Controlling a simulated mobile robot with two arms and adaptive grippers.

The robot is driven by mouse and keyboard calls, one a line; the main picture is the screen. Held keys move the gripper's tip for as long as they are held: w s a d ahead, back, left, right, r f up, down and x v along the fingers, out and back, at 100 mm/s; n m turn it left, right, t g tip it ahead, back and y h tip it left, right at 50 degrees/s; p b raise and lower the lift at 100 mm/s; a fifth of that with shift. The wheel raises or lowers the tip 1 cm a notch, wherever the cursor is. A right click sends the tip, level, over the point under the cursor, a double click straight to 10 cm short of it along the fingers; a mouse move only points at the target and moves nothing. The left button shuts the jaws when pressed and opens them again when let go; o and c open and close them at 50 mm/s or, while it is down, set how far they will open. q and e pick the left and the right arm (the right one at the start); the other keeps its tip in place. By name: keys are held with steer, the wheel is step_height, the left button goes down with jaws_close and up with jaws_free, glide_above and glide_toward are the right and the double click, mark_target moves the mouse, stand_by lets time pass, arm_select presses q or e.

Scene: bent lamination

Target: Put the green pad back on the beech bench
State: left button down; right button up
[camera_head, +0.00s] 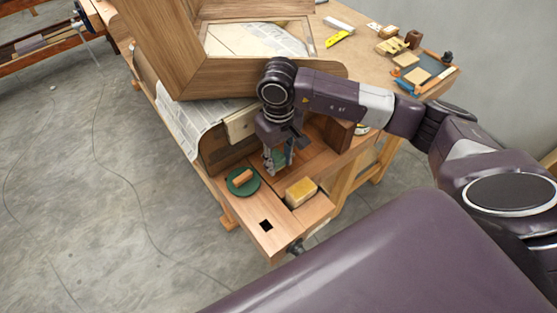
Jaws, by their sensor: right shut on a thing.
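My right gripper (278,168) points down over the near end of the beech bench (245,213). It is shut on a small green thing, the green pad (279,157), which shows only in part between the fingers. I cannot tell whether the pad touches the bench top. My left gripper is out of view.
A round dark green disc (236,189) with an orange-brown block (243,177) on it lies left of the gripper. A large bent wooden frame (185,75) stands behind. Small tools lie at the far right.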

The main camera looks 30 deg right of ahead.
mark_target(278, 160)
steer(key=o, duration=0.7)
steer(key=shift+d+f, duration=0.1)
steer(key=shift+f, duration=0.05)
steer(key=shift+c, duration=0.2)
steer(key=o, duration=0.4)
steer(key=shift+a, duration=0.2)
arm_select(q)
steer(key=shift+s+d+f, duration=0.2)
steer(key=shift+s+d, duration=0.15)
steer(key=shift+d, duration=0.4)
arm_select(e)
steer(key=shift+o, duration=0.2)
steer(key=shift+d+r, duration=0.1)
steer(key=shift+r, duration=0.3)
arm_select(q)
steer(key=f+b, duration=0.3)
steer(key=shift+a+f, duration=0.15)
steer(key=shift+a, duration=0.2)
arm_select(e)
step_height(278, 160, up, 12)
steer(key=shift+f, duration=0.15)
